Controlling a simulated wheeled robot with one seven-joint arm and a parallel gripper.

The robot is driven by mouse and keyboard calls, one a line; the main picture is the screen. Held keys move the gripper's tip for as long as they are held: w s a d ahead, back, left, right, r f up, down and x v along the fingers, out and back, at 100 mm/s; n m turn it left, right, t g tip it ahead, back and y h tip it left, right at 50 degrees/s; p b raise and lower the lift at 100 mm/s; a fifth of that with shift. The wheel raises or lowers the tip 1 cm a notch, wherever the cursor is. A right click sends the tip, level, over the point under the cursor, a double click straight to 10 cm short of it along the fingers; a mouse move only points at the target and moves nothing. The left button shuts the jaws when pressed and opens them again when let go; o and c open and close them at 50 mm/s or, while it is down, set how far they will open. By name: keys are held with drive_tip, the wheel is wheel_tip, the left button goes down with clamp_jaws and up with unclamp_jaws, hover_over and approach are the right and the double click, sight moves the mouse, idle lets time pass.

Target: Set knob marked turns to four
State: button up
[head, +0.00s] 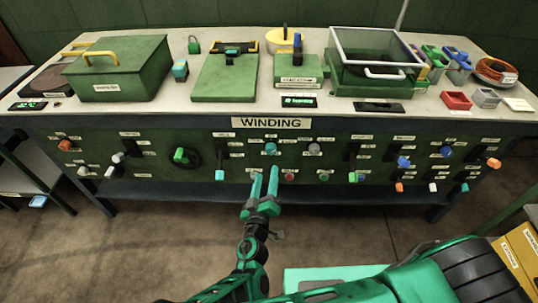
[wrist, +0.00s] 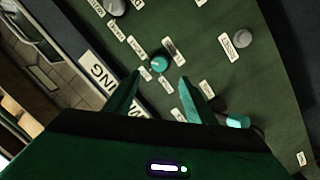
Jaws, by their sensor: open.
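The green panel (head: 220,148) under the WINDING sign (head: 271,122) carries several knobs, levers and buttons with small white labels. I cannot read the word "turns" on any label. A round teal knob (head: 270,147) sits just below the sign, with labels around it. My gripper (head: 265,172) is in front of the panel, below this knob in the head view, its fingers pointing at the panel. In the wrist view, the fingers of my gripper (wrist: 160,76) are apart and empty, and the teal knob (wrist: 159,63) appears between and just beyond their tips. Contact cannot be told. Its setting is unreadable.
A grey knob (head: 314,148) is right of the teal one, a red button (head: 289,177) below right, and a teal-tipped lever (head: 219,175) at lower left. The bench top (head: 150,108) above holds a green box (head: 120,70) and trays. Floor in front is partly open.

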sight(270, 152)
drive_tip(key=w, duration=0.3)
drive_tip(key=w+d, duration=0.1)
drive_tip(key=w, duration=0.6)
drive_tip(key=shift+w+d, duration=0.2)
drive_tip(key=shift+w, duration=0.1)
drive_tip(key=shift+c, duration=0.6)
drive_tip(key=c, duration=0.9)
drive_tip(key=shift+a, duration=0.15)
